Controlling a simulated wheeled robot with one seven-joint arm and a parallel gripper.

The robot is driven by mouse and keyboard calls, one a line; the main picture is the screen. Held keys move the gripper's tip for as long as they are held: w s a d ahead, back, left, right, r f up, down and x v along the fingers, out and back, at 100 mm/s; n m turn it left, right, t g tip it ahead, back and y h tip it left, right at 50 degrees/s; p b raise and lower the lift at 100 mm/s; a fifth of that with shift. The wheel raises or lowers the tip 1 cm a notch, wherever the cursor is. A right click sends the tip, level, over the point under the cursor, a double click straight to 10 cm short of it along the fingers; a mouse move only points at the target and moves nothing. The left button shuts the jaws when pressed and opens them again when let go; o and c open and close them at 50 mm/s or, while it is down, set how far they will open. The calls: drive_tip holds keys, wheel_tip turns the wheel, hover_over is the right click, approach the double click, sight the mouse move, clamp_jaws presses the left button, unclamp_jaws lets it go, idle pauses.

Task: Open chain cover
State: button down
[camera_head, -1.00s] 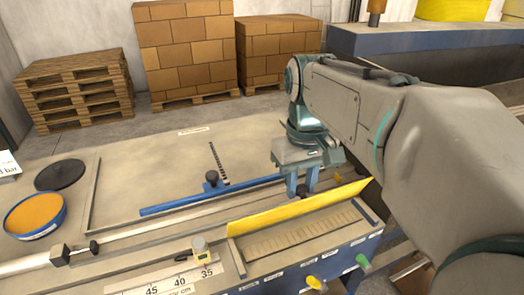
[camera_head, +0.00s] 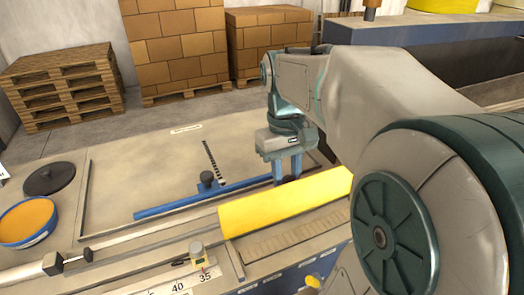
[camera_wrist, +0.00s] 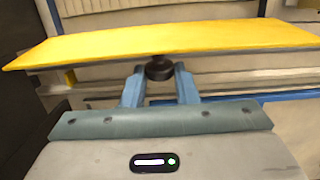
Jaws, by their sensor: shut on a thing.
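The chain cover is a long yellow panel (camera_head: 285,203) behind the slatted chain channel (camera_head: 300,232), raised and tilted so that the channel shows. In the wrist view the cover (camera_wrist: 170,42) spans nearly the whole width just beyond my fingers. My gripper (camera_head: 287,170) is at the far side of the cover. In the wrist view its blue fingers (camera_wrist: 160,75) are closed around a dark round knob (camera_wrist: 159,68) just below the cover's edge. The exact joint between knob and cover is hidden.
A blue bar (camera_head: 205,198) with a dark knob lies along the table left of my gripper. A ruler scale (camera_head: 185,284) with a small yellow gauge (camera_head: 197,253) is at the front. An orange-filled blue tub (camera_head: 28,220) stands left. The table's back area is clear.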

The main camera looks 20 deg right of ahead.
drive_tip(key=shift+w+f+b, duration=0.5)
drive_tip(key=shift+w+f, duration=0.8)
drive_tip(key=shift+w, duration=0.05)
drive_tip(key=shift+f, duration=0.1)
drive_tip(key=c, duration=1.1)
unclamp_jaws()
drive_tip(key=shift+c, duration=0.2)
wheel_tip(320, 180, up, 14)
drive_tip(key=w, duration=0.2)
drive_tip(key=shift+f, duration=0.1)
